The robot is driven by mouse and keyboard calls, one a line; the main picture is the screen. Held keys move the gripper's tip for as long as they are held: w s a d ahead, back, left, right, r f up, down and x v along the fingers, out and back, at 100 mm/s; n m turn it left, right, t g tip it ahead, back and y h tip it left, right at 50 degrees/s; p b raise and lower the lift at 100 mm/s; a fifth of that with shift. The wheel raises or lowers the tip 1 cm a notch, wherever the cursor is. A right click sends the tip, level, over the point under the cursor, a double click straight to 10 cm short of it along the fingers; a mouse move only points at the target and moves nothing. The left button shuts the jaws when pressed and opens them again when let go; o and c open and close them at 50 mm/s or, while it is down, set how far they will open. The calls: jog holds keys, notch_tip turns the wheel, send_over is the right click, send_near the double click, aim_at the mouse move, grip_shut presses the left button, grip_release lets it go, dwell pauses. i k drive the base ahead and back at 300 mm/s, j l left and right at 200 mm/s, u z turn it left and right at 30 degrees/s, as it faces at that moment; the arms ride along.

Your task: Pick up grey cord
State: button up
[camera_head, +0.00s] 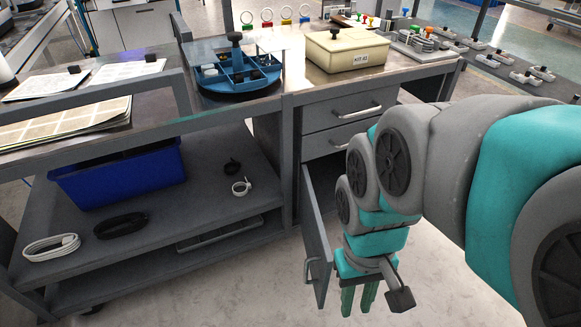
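Several coiled cords lie on the lower shelf at the left. A pale, whitish-grey coil (52,247) lies at the shelf's front left corner. A small light grey or white coil (241,187) lies toward the shelf's right side. I cannot tell for sure which pale coil is the grey cord. A black coil (121,224) and a small black coil (232,167) lie near them. My gripper (358,300) hangs pointing down at the lower right, beyond the shelf's right end and apart from all the cords. Its green fingers show a narrow gap with nothing between them.
A blue bin (120,177) stands at the back of the shelf. A door or panel (316,240) of the drawer cabinet stands open between the shelf and my gripper. The tabletop above holds a blue organizer (235,76) and a cream box (347,50). Bare floor shows in front.

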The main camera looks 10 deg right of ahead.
aim_at(402, 35)
jog(key=z, duration=0.5)
jog(key=i+l+z, duration=0.15)
jog(key=z, duration=0.25)
jog(key=i+z, duration=0.45)
jog(key=i+l+z, duration=0.1)
jog(key=z, duration=0.3)
jog(key=i, duration=0.2)
